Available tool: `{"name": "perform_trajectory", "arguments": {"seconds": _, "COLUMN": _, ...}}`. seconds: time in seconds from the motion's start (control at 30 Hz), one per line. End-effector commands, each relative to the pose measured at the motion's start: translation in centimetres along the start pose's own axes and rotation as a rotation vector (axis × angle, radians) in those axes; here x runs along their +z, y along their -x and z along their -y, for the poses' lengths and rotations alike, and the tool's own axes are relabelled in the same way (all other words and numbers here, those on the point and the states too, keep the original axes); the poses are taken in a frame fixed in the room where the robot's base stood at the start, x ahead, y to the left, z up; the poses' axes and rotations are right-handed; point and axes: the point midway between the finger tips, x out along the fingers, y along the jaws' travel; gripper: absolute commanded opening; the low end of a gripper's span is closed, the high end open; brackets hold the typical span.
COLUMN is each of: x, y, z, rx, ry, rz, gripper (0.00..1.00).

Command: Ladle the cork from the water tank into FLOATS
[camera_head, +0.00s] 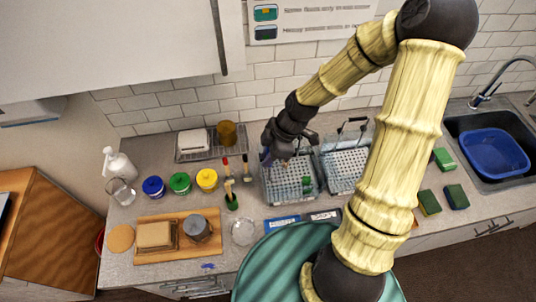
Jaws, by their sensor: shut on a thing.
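My gripper (268,156) is over the back left of the left wire basket (266,195). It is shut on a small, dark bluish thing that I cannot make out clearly. Small green things (307,183) lie in that basket. A second wire basket (345,180) with a dark handle stands to its right, partly behind my arm. I cannot make out the cork, a ladle or a water tank for certain.
Blue (153,187), green (180,183) and yellow (207,180) pots stand at left. A wooden board (150,251) holds a block and a grey cup. Brushes (231,197) stand left of the baskets. Sponges (429,203) and a blue basin (495,153) in the sink are at right.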

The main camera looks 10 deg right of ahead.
Motion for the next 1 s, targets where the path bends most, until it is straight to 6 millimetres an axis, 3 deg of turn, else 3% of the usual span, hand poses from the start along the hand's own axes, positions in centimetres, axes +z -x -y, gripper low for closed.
{"name": "perform_trajectory", "arguments": {"seconds": 1.0, "x": 1.7, "y": -4.0, "z": 0.0, "rx": 0.000, "ry": 0.001, "rz": 0.000, "gripper": 0.00}}
